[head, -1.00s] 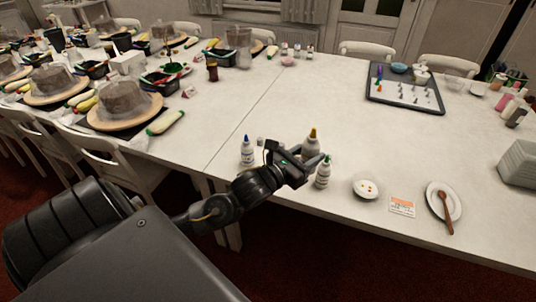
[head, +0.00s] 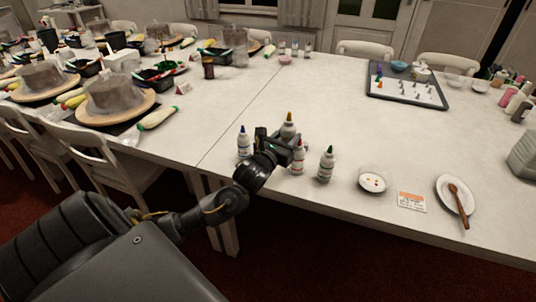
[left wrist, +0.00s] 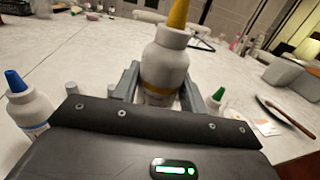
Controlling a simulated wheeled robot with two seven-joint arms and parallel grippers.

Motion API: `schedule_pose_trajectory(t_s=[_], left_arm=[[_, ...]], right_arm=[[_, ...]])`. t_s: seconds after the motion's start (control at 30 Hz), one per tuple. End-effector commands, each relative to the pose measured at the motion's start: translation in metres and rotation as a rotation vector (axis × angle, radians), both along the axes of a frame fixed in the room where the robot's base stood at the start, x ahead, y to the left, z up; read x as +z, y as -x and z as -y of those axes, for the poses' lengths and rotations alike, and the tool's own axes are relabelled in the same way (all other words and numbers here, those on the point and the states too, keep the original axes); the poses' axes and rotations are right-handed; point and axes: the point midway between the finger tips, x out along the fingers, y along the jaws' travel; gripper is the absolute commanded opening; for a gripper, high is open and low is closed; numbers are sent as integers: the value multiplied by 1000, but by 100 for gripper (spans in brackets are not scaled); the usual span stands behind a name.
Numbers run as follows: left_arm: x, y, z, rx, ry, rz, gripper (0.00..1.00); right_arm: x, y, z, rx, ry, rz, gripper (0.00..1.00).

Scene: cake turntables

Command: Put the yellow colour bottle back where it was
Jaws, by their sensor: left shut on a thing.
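The yellow colour bottle (head: 289,124) is white with a yellow nozzle tip. My left gripper (head: 281,143) is shut on it; in the left wrist view the bottle (left wrist: 167,57) stands roughly upright between the two fingers (left wrist: 161,88). Its base is hidden, so I cannot tell whether it touches the table. The blue-capped bottle (head: 243,142) stands left of the gripper. The red-capped bottle (head: 298,158) is just in front to the right, partly hidden by the gripper. The green-capped bottle (head: 326,166) stands farther right. My right gripper is not in view.
On the white table (head: 330,105), a small dish with coloured bits (head: 373,180), a card (head: 411,200) and a plate with a wooden spoon (head: 456,194) lie to the right. A tray of piping nozzles (head: 405,89) is farther back. The table behind the bottles is clear.

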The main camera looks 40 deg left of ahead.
Motion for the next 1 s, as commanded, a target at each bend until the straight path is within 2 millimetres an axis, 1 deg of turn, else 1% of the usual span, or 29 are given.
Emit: schedule_pose_trajectory(t_s=[0.03,0.13,0.2,0.3,0.37,0.5,0.67,0.77,0.9,1.0], left_arm=[[-9,0,-14,2,-6,-6,34],[-21,-3,-38,1,-5,-6,34],[-39,-4,-47,1,0,-7,34],[-54,-5,-61,1,1,-4,34],[-62,-5,-67,0,1,-3,34],[-70,-7,-74,-2,1,0,34],[-73,-7,-76,-2,2,0,34],[-82,-7,-82,-1,2,-2,34],[-102,-7,-80,-1,3,-2,34],[-108,-7,-80,-2,3,0,34]], right_arm=[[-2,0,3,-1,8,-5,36],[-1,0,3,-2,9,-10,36],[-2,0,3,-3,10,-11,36],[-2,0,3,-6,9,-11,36],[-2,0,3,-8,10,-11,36],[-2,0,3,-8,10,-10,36],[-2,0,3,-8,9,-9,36],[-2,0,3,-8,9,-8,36],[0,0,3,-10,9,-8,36],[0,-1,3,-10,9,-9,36]])
